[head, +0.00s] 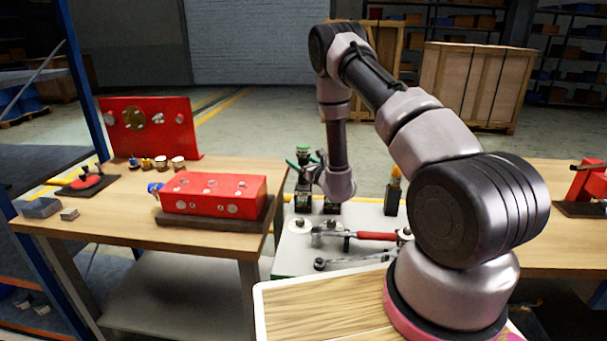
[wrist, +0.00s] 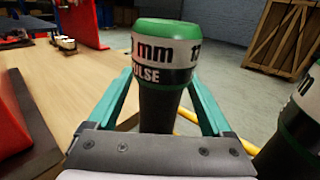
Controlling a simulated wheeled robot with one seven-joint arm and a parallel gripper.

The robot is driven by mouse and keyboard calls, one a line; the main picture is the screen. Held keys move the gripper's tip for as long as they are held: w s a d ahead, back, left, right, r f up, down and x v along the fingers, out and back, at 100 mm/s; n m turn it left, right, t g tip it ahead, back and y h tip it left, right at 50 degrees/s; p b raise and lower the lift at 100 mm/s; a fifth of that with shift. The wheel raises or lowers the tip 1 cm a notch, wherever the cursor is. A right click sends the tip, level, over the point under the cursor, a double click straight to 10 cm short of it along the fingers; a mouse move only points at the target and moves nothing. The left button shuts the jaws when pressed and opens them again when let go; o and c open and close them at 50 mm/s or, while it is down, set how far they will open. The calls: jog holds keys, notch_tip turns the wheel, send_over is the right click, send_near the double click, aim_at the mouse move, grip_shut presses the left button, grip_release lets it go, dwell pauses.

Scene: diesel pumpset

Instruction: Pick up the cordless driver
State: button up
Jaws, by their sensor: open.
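A cordless driver (wrist: 160,62) with a green cap, a white band lettered "mm" and a black band lettered "PULSE" stands between the teal fingers of my gripper (wrist: 160,105) in the wrist view. Its lower part is hidden behind the gripper body. My gripper is open, with a finger on each side of the driver; I cannot tell whether either touches it. In the head view the driver's green top (head: 303,149) shows beside my wrist, over a black base on the grey bench.
A similar green and black tool (wrist: 297,128) stands close at right in the wrist view. A red-handled tool (head: 376,236) and a metal tool (head: 350,262) lie in front on the grey bench. A red block (head: 214,193) sits on the wooden table at left.

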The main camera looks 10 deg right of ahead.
jog(key=shift+w+a, duration=0.15)
jog(key=shift+w, duration=0.25)
grip_shut()
dwell(1.2)
